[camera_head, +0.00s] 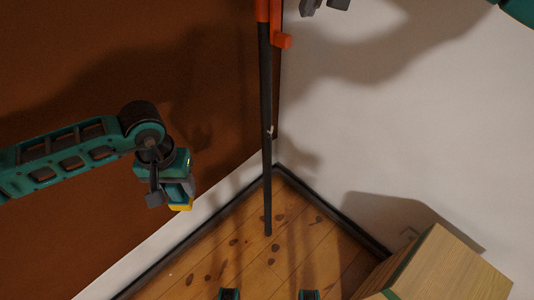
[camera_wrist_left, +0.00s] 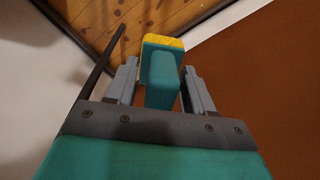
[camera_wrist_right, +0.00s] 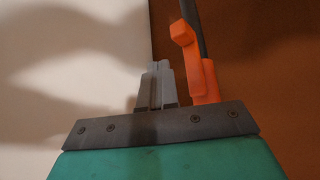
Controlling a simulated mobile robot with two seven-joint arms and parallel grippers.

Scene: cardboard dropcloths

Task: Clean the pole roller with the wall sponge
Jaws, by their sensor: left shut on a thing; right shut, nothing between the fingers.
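The pole roller (camera_head: 267,130) stands almost upright in the corner, a long dark pole with orange parts (camera_head: 281,40) at its top. The pole also shows in the left wrist view (camera_wrist_left: 101,66), and the orange parts in the right wrist view (camera_wrist_right: 203,78). Any roller head is out of the head view. My left gripper (camera_head: 172,190) is shut on the wall sponge (camera_wrist_left: 162,80), a teal block with a yellow end (camera_head: 181,207), to the left of the pole. My right gripper (camera_head: 325,5) is shut and empty at the top edge, right of the orange parts and apart from them.
A brown wall (camera_head: 90,80) and a white wall (camera_head: 430,130) meet behind the pole. A wooden box or cabinet (camera_head: 450,265) stands at the lower right. The plank floor (camera_head: 230,260) has dark spots and looks clear around the pole's lower end.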

